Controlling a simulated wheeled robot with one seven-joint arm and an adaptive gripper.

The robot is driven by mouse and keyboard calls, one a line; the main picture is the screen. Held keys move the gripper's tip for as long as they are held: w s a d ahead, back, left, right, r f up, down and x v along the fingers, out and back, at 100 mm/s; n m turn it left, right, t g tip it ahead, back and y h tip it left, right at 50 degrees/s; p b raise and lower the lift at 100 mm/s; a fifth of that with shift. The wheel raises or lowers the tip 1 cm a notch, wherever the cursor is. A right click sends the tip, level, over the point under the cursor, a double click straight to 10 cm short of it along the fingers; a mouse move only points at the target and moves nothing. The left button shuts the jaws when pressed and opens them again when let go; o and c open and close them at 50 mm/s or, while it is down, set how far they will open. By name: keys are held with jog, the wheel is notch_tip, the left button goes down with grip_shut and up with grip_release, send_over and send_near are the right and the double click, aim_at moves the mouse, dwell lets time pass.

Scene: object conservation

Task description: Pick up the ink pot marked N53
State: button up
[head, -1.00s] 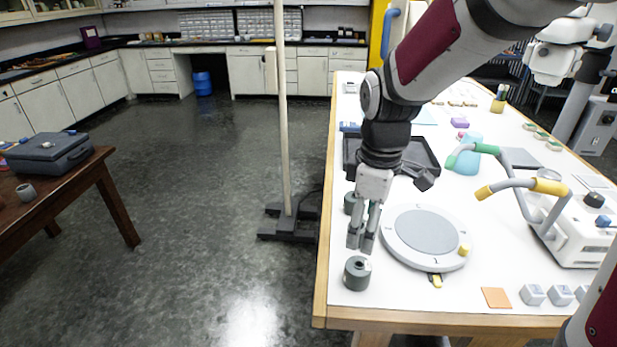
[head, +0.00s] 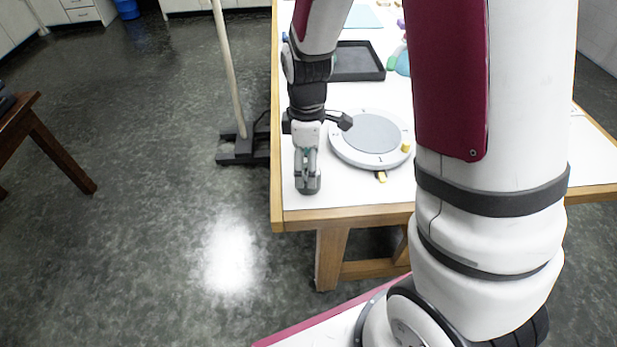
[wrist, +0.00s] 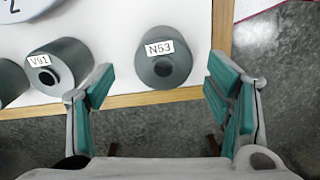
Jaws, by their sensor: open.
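The ink pot marked N53 (wrist: 165,68) is a dark grey round pot with a white label, upright on the white table near its corner. In the wrist view it shows ahead of and between the fingers of my gripper (wrist: 158,78), which is open and empty. A similar grey pot marked V91 (wrist: 72,56) stands to its left, close to the left finger. In the head view my gripper (head: 307,182) is low at the table's left front corner and largely hides the pot there.
Another dark pot (wrist: 10,85) is cut off at the wrist view's left edge. A round grey turntable (head: 345,152) with a yellow piece (head: 406,146) stands right of my gripper. A black tray (head: 372,75) lies behind. The table edge (head: 340,213) is close by.

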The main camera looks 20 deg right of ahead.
aim_at(306, 192)
jog(key=shift+s+f+p, duration=0.2)
jog(key=shift+f+p, duration=0.1)
jog(key=shift+f, duration=1.9)
jog(key=c, duration=1.3)
